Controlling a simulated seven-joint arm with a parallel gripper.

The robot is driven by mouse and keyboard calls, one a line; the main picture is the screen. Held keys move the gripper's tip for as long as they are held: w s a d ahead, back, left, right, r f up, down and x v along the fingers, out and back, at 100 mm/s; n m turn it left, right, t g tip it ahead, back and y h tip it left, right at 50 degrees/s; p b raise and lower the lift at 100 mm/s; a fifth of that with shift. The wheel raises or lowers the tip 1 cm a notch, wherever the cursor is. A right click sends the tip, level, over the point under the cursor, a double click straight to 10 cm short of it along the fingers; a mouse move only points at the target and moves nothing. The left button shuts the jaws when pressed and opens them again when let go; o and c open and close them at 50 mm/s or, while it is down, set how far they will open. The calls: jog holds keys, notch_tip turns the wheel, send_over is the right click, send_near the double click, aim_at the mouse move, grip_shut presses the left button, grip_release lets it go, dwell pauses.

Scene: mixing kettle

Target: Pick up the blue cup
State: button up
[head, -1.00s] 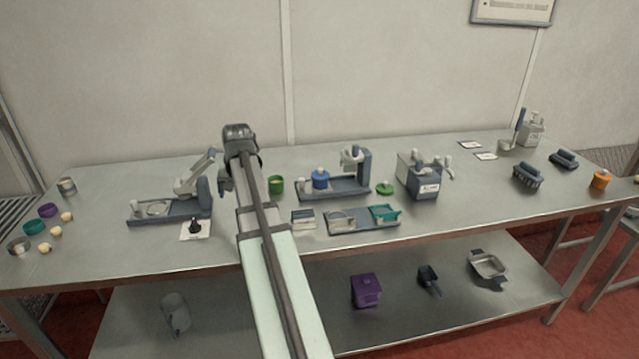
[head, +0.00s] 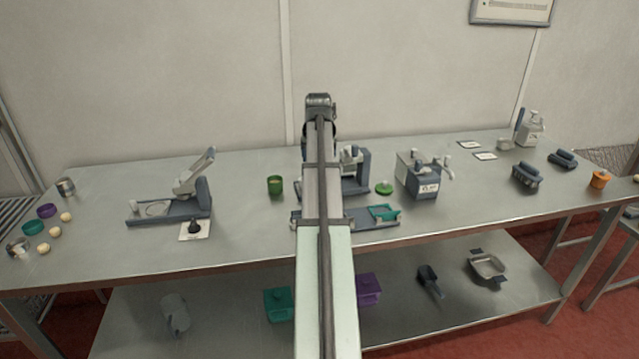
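The blue cup does not show now; my arm covers the spot where it stood a second ago, on the left part of the grey-blue stand (head: 363,172) in the middle of the table. Only the right part of that stand, with its upright column and pale head, shows to the right of my arm. My arm reaches up the middle of the head view and ends in a dark joint in front of the back wall. My gripper is hidden behind the arm, so its fingers and anything between them cannot be seen.
A green cup (head: 275,185) stands just left of my arm. A green lid (head: 384,188) and a grey-blue box machine (head: 417,176) are to the right. A tray with a teal piece (head: 382,212) lies in front.

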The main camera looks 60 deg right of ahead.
jog(key=shift+x, duration=5.35)
jog(key=shift+s, duration=0.2)
jog(key=shift+c, duration=0.3)
jog(key=c, duration=0.7)
jog(key=shift+r, duration=0.1)
